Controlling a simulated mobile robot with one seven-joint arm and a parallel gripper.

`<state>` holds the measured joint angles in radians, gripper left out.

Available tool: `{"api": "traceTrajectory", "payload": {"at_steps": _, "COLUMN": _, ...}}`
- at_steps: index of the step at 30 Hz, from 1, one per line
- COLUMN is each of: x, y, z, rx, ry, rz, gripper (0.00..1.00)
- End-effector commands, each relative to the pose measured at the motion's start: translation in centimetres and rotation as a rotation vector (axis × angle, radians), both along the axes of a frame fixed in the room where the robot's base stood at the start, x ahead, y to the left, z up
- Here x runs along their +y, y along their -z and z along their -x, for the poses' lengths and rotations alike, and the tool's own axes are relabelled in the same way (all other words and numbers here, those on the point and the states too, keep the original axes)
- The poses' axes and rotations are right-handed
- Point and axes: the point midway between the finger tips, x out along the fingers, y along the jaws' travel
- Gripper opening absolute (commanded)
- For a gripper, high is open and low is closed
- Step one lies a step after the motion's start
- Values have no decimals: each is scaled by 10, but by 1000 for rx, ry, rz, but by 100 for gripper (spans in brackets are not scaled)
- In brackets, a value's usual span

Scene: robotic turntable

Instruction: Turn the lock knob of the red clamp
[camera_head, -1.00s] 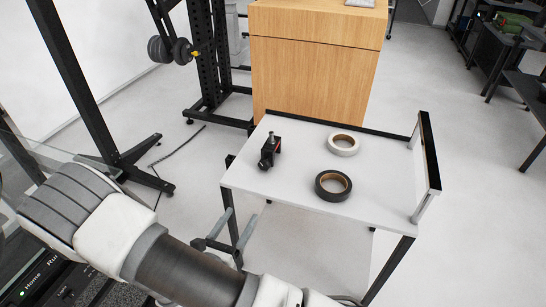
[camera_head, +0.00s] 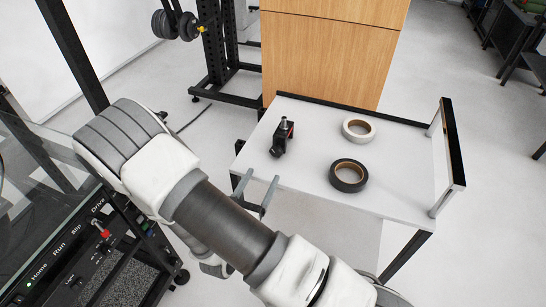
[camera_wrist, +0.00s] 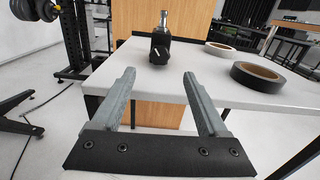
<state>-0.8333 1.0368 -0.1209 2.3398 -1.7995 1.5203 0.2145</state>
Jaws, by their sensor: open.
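The clamp (camera_head: 283,138) stands upright near the left edge of the white table. It is mostly black, with a little red on its right side and a grey metal post on top. In the wrist view the clamp (camera_wrist: 161,44) is ahead, and its round black knob (camera_wrist: 158,56) with a white mark faces me. My gripper (camera_head: 262,176) is open and empty, just off the table's near left edge. In the wrist view my gripper (camera_wrist: 158,73) has its two grey fingers apart, with the clamp beyond and between them. The fingers appear not to touch it.
A black tape roll (camera_head: 348,175) and a white tape roll (camera_head: 358,130) lie right of the clamp on the table (camera_head: 400,195). A wooden cabinet (camera_head: 330,50) stands behind. A labelled control panel (camera_head: 75,255) is at lower left.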

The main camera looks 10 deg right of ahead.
Motion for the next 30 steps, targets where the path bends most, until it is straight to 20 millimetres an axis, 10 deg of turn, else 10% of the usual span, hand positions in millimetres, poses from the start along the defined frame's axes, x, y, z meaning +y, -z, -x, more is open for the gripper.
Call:
{"api": "traceTrajectory", "payload": {"at_steps": 12, "x": -43, "y": 0, "z": -65, "rx": -3, "ry": 3, "rz": -2, "gripper": 76}}
{"api": "traceTrajectory", "payload": {"at_steps": 26, "x": -50, "y": 0, "z": -75, "rx": -1, "ry": 0, "rz": -1, "gripper": 76}}
{"api": "traceTrajectory", "payload": {"at_steps": 30, "x": -50, "y": 0, "z": -75, "rx": -1, "ry": 0, "rz": -1, "gripper": 51}}
